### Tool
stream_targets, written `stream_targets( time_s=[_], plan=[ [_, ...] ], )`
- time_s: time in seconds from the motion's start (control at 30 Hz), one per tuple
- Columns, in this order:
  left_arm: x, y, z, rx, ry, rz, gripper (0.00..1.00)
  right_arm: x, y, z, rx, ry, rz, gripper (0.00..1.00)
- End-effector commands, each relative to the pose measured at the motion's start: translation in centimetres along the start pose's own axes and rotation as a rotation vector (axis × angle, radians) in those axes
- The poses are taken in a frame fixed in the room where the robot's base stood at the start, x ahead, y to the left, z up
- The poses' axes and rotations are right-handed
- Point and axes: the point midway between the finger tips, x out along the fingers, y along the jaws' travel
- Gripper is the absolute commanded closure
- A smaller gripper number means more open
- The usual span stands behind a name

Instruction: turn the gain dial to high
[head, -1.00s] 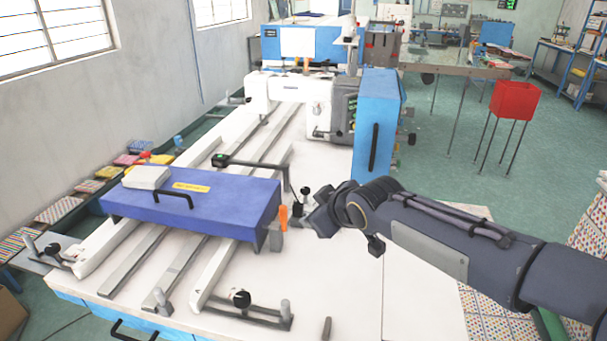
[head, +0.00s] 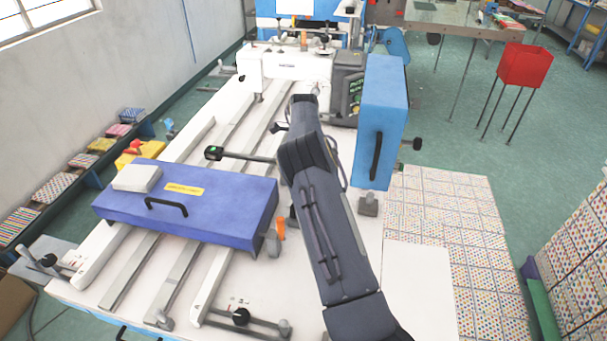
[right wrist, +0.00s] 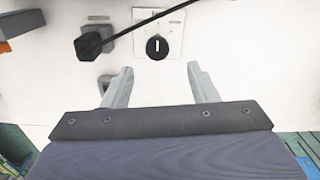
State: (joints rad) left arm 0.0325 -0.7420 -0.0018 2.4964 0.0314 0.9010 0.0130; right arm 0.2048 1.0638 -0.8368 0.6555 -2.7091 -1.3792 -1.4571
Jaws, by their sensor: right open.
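A round black dial (right wrist: 156,47) with a white pointer line sits on a pale plate in the right wrist view. The line is about upright in that picture. The print on the plate is too small to read, so I cannot confirm it is the gain dial. My right gripper (right wrist: 160,82) is open and empty, its two fingers apart, with the dial ahead of the gap and not touched. In the head view my right arm covers this part of the table, and its fingers are hidden. My left gripper is not in view.
A black rod with a block end (right wrist: 92,45) passes close to the dial. In the head view, a blue box with a handle (head: 225,205) lies left of my arm, and a light blue upright case (head: 385,110) stands right. Another black knob (head: 240,316) is near the front.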

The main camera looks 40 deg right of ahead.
Motion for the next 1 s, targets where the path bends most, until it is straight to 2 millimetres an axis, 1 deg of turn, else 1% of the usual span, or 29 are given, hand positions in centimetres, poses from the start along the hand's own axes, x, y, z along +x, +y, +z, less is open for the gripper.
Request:
stream_targets(
  time_s=[0.3,0.43,0.6,0.83,0.87,1.0],
  plan=[
    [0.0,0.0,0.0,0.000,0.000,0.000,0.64,4.8,0.1,-0.1,-0.002,0.006,0.007,0.46],
    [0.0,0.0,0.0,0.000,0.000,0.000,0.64,6.5,0.1,-0.1,-0.002,0.005,0.005,0.46],
    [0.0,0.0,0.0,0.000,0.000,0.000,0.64,7.5,0.1,-0.1,-0.001,0.003,0.003,0.46],
    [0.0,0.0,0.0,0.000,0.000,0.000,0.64,7.5,0.1,-0.1,0.000,0.002,0.002,0.46],
    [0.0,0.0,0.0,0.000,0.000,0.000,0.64,7.5,0.1,-0.1,0.000,0.002,0.002,0.48],
    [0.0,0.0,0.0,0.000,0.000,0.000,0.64,7.5,0.1,-0.1,0.000,0.002,0.002,0.66]
  ],
)
